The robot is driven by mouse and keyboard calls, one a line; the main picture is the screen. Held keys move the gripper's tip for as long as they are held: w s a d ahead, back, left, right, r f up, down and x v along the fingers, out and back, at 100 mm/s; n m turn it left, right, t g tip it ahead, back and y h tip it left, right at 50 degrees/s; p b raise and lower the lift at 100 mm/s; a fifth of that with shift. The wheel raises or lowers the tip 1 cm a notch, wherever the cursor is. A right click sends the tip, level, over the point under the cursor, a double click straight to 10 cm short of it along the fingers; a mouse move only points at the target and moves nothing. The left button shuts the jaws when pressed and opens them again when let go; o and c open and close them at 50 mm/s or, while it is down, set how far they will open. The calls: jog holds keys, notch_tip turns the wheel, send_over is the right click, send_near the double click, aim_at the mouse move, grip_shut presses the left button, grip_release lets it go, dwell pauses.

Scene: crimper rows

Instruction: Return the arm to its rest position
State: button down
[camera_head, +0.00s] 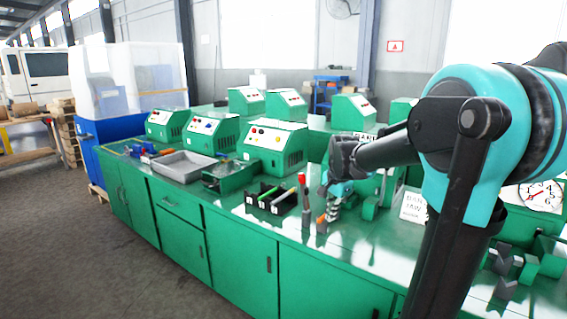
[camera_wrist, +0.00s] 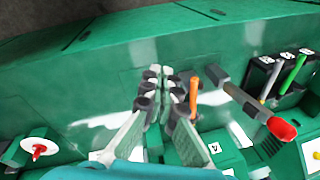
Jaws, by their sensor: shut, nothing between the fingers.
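My arm (camera_head: 480,150) reaches in from the right over the green bench. My gripper (camera_head: 333,212) points down at the bench's front part, beside small upright tools. In the wrist view my gripper (camera_wrist: 167,72) shows its two fingers together, with nothing held between them. An orange-handled tool (camera_wrist: 193,97) stands close beside the fingers; in the head view its orange tip (camera_head: 321,219) shows next to my gripper. I cannot tell whether they touch. A red-ended tool (camera_head: 302,182) stands just left of my gripper, and its red end (camera_wrist: 281,128) shows in the wrist view.
Green machines (camera_head: 275,145) stand behind, with a grey tray (camera_head: 168,168) farther left. A white sign (camera_head: 413,208) and grey blocks (camera_head: 503,262) are to the right. Bare bench lies in front.

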jog(key=s+d+f+n, duration=0.1)
jog(key=s+f+n, duration=0.4)
jog(key=s, duration=0.5)
jog(key=s+d+f+n+t, duration=0.1)
jog(key=s+d+f+n, duration=0.1)
jog(key=s+f+n, duration=0.4)
jog(key=s+f, duration=0.4)
jog(key=s, duration=0.1)
jog(key=shift+s+d+t+h, duration=0.3)
